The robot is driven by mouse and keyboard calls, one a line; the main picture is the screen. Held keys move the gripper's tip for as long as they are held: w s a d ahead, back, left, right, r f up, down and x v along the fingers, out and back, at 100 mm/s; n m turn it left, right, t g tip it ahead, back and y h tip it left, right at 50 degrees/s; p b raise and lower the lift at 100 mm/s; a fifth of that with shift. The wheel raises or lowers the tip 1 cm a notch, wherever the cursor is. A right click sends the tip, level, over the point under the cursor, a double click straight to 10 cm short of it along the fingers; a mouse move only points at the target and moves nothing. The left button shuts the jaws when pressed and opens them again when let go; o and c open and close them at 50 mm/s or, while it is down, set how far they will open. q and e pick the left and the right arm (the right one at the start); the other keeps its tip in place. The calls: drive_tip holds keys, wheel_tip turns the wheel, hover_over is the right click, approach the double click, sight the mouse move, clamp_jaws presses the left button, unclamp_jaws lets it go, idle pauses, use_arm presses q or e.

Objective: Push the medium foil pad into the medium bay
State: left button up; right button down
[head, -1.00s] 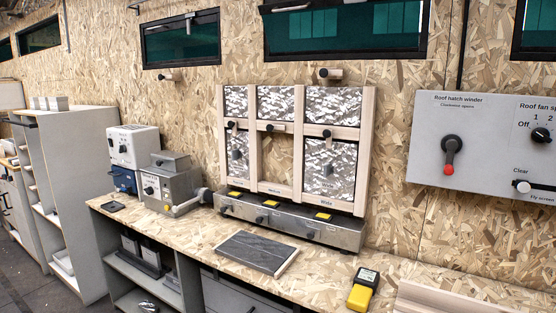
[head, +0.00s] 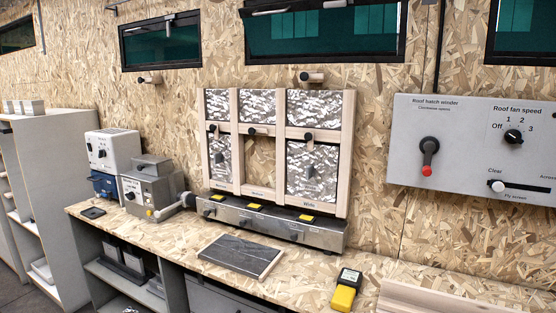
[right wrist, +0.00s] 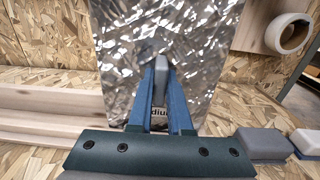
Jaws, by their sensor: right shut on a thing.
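The medium foil pad (right wrist: 122,62) is a shiny crinkled silver panel in the right wrist view, with part of its label, "dium", showing low down. My right gripper (right wrist: 162,68) is shut on the pad's grey handle. The medium bay (head: 261,160) is the lower middle opening of the pale wooden frame (head: 348,150) in the head view. Bare chipboard shows through it. A dark latch knob (head: 252,131) sits at its top edge. The pad and both grippers are outside the head view.
Foil pads fill the lower left bay (head: 220,160) and the wide bay (head: 305,172). A grey metal base (head: 270,222) with yellow tags stands under the frame. A dark slab (head: 240,254) and a yellow meter (head: 345,292) lie on the bench. The right wrist view shows a pale ring (right wrist: 288,34) at upper right.

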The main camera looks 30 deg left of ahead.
drive_tip(key=shift+r+p, duration=1.5)
drive_tip(key=shift+r, duration=0.4)
drive_tip(key=shift+f, duration=0.1)
drive_tip(key=s+r+p, duration=0.2)
drive_tip(key=s+r, duration=0.1)
drive_tip(key=s, duration=0.4)
drive_tip(key=shift+d+p, duration=0.25)
drive_tip(key=shift+p, duration=0.15)
